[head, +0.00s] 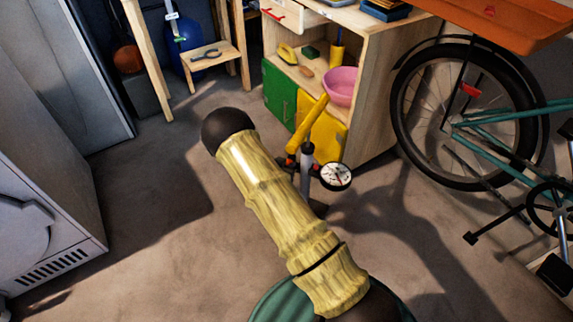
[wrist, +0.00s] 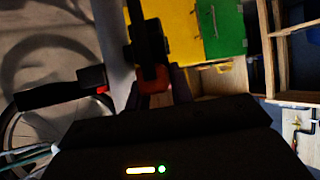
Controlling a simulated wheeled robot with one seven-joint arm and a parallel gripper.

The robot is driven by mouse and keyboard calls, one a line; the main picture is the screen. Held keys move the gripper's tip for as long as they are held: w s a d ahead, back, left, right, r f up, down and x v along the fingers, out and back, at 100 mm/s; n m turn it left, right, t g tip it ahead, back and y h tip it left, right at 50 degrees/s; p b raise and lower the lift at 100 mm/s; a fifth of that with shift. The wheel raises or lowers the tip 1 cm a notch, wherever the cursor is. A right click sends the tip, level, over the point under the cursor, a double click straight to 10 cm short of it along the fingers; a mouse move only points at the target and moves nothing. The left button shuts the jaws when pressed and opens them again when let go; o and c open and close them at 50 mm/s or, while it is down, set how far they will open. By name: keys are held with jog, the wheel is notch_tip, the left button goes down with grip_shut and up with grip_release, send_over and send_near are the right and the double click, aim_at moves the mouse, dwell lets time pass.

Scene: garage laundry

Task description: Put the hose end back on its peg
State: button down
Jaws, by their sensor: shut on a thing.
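In the wrist view my gripper (wrist: 158,88) shows as a dark body at the bottom with its fingers reaching up. It is shut on a small orange-red and black piece (wrist: 153,76), which looks like the hose end. The fingers are dark and partly hidden. In the head view a grey pump barrel (head: 308,155) with red and black fittings and a round dial gauge (head: 336,177) stands in front of the cabinet. My gripper cannot be made out clearly in the head view. I cannot pick out the peg in either view.
The wooden cabinet (head: 372,120) has green (head: 279,92) and yellow (head: 328,132) doors and a pink bowl (head: 341,86). A bicycle (head: 500,122) stands at right under an orange surface. White machines line the left. The floor at centre left is clear.

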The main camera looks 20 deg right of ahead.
jog(key=shift+f, duration=0.1)
dwell(0.3)
jog(key=c, duration=1.1)
grip_release()
jog(key=shift+c, duration=0.2)
jog(key=p+v, duration=0.5)
jog(key=v, duration=1.2)
jog(key=shift+a+r, duration=0.1)
jog(key=shift+r, duration=0.15)
